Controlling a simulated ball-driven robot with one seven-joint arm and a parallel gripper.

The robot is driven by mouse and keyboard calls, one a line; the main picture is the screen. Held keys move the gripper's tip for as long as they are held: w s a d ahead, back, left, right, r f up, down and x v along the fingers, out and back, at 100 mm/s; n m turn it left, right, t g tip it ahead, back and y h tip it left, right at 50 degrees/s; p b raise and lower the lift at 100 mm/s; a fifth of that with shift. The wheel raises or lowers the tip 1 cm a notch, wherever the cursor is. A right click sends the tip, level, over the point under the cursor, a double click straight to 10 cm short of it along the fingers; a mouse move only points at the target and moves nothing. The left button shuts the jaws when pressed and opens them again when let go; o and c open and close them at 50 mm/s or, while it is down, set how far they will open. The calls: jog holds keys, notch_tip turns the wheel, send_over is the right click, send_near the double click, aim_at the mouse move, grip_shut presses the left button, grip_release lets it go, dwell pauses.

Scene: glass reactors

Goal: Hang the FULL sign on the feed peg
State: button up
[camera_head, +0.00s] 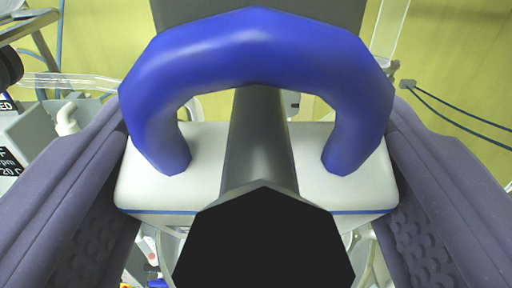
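A white plate (162,198) with a blue edge line and a thick blue arched handle (255,38) fills the middle of the view. I take it for the FULL sign; no lettering shows. A dark grey peg (259,145) with a black end face (263,250) points towards the camera and passes under the arch, inside the loop. My gripper (257,115) has a purple finger on each side of the plate, against its left and right edges. The sign's front is hidden. Whether the handle rests on the peg cannot be told.
A hotplate-like instrument (28,130) with partly visible lettering stands at the left. A clear tube (75,82) runs above it. Dark cables (455,110) hang at the right before a yellow wall (455,45). Glassware and small parts show partly below the plate.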

jog(key=o, duration=1.1)
jog(key=shift+c, duration=0.2)
jog(key=shift+c, duration=1)
jog(key=shift+s, duration=0.15)
jog(key=s+b, duration=0.4)
jog(key=s, duration=0.2)
jog(key=shift+s+r, duration=0.15)
jog(key=shift+s, duration=0.25)
